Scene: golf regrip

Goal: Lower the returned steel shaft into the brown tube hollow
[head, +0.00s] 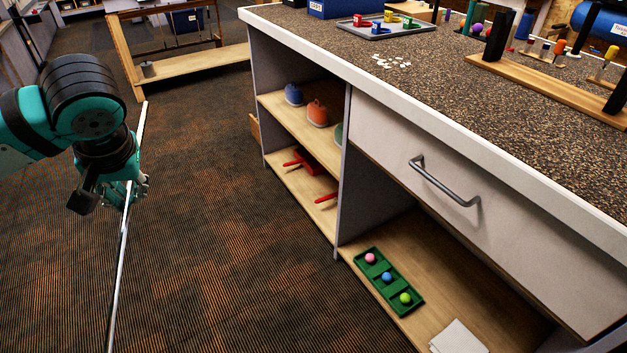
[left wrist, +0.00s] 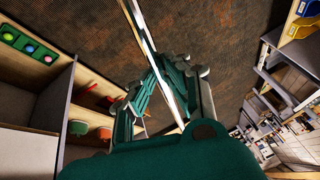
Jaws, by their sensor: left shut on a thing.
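The steel shaft (head: 121,250) is a long thin silvery rod, standing nearly upright and slightly tilted at the left of the head view. My left gripper (head: 133,187) is shut on it, with shaft showing above and below the fingers. The lower end runs out of the bottom of the head view. In the left wrist view the shaft (left wrist: 141,30) passes between the fingers of my left gripper (left wrist: 174,75). I cannot make out the brown tube in either view. My right gripper is not in view.
A counter (head: 480,110) with a drawer handle (head: 445,181) stands to the right. Its open shelves hold a green tray (head: 388,281) with coloured balls, an orange rounded thing (head: 317,112) and red tools (head: 300,163). A wooden bench (head: 190,66) stands behind. The carpet (head: 220,240) between is clear.

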